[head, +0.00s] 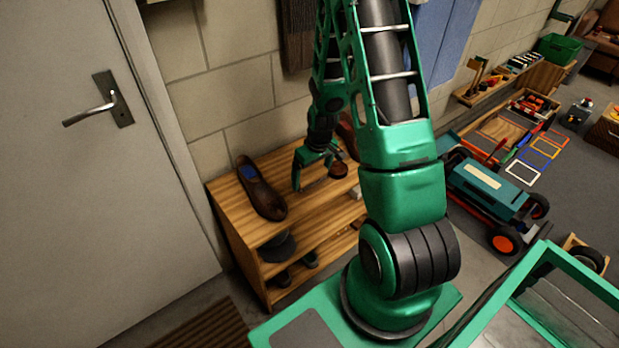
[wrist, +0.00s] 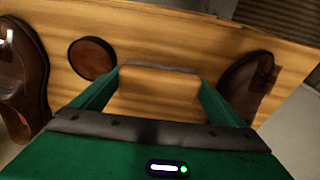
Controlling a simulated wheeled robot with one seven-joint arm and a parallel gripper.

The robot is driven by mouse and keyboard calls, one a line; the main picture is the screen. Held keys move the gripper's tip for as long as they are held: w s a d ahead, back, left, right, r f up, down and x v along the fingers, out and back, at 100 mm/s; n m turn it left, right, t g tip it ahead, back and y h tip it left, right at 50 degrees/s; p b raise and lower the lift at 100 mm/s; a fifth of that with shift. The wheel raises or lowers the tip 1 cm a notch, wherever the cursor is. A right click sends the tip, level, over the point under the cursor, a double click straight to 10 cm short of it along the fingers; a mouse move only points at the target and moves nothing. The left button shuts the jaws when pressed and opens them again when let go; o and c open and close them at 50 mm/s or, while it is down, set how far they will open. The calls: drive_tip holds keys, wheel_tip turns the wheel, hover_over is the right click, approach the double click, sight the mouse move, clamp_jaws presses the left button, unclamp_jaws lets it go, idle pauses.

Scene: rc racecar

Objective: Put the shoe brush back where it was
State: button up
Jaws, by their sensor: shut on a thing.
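My gripper (head: 316,177) is over the top of the wooden shoe rack (head: 232,200). In the wrist view its green fingers (wrist: 158,98) are shut on a light wooden block with a greyish edge, which looks like the shoe brush (wrist: 155,84). The brush is hard to pick out from the wood in the head view. A round dark brown tin (head: 338,170) lies beside the gripper, also in the wrist view (wrist: 92,58). I cannot tell whether the brush touches the rack top.
A brown shoe (head: 262,190) lies left of the gripper on the rack; another (wrist: 25,75) lies beyond the tin. Dark footwear (head: 278,247) fills a lower shelf. A grey door (head: 70,180) stands left. A teal racecar (head: 487,190) is on the floor at right.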

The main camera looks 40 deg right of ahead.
drive_tip(key=shift+f, duration=0.6)
drive_tip(key=o, duration=1.1)
drive_tip(key=shift+f, duration=0.1)
drive_tip(key=s+r+m, duration=0.1)
drive_tip(key=s+r, duration=0.4)
drive_tip(key=r, duration=0.3)
drive_tip(key=s+r+m+g, duration=0.1)
drive_tip(key=s+r, duration=0.4)
drive_tip(key=r, duration=0.4)
drive_tip(key=s+r+m, duration=0.1)
drive_tip(key=s+r, duration=0.3)
drive_tip(key=r, duration=0.4)
drive_tip(key=s+a+r+m, duration=0.1)
drive_tip(key=s+r+m, duration=0.1)
drive_tip(key=s, duration=0.5)
drive_tip(key=s+a+r+m+g, duration=0.1)
drive_tip(key=s+a+r, duration=0.1)
drive_tip(key=s+r, duration=0.2)
drive_tip(key=s, duration=0.3)
drive_tip(key=shift+m, duration=0.4)
